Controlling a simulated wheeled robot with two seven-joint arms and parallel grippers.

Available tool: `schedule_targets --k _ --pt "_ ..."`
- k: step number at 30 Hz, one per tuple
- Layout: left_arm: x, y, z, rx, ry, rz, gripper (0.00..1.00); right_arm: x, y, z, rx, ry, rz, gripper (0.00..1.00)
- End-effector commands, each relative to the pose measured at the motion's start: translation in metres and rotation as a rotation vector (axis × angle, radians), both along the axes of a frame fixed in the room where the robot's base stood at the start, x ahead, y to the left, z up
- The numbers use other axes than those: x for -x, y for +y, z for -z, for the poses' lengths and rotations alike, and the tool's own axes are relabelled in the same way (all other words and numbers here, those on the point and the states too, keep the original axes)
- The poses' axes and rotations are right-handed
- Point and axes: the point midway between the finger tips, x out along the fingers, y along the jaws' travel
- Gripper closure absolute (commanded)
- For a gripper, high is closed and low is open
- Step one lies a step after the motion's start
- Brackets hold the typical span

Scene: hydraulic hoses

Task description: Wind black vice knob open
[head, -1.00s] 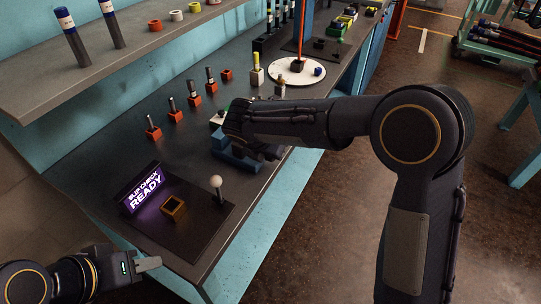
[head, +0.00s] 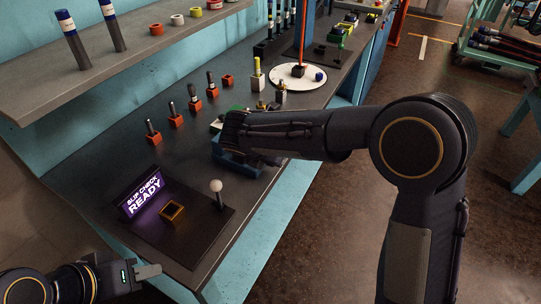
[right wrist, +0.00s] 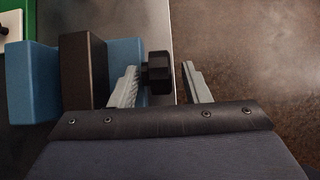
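The blue vice (head: 236,168) stands near the bench's front edge, partly hidden under my right wrist in the head view. In the right wrist view, its blue body (right wrist: 30,80) and dark jaw block (right wrist: 83,70) lie left of my right gripper (right wrist: 162,85). The black vice knob (right wrist: 159,72) is between the two spread fingers. The left finger is close against it, and whether they touch is unclear; the right finger is clearly apart. In the head view my right fingers and the knob are hidden. My left gripper (head: 148,271) is low at the left, away from the vice, its fingers overlapping.
A dark slip-check panel with a lit sign (head: 143,193), an orange socket block (head: 172,210) and a ball-topped lever (head: 217,190) lies in front of the vice. Several orange blocks with fittings (head: 176,120) stand behind. A white round plate (head: 298,77) is farther along.

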Motion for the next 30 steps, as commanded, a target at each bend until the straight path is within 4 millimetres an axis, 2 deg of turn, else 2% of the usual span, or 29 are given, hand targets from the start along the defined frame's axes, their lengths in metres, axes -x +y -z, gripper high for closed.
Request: schedule_targets --k 7,15,21,30 --pt "0.0 0.0 0.0 0.0 0.0 0.0 0.64 0.003 0.003 -0.006 -0.001 0.0 -0.001 0.57" --pt "0.0 0.0 -0.002 0.0 0.0 0.0 0.64 0.025 0.017 -0.043 -0.002 -0.004 -0.002 0.57" --pt "0.0 0.0 -0.003 0.0 0.0 0.0 0.64 0.036 0.024 -0.061 -0.001 -0.001 -0.001 0.57" --pt "0.0 0.0 -0.003 0.0 0.0 0.0 0.64 0.038 0.025 -0.063 0.0 0.0 0.0 0.57"
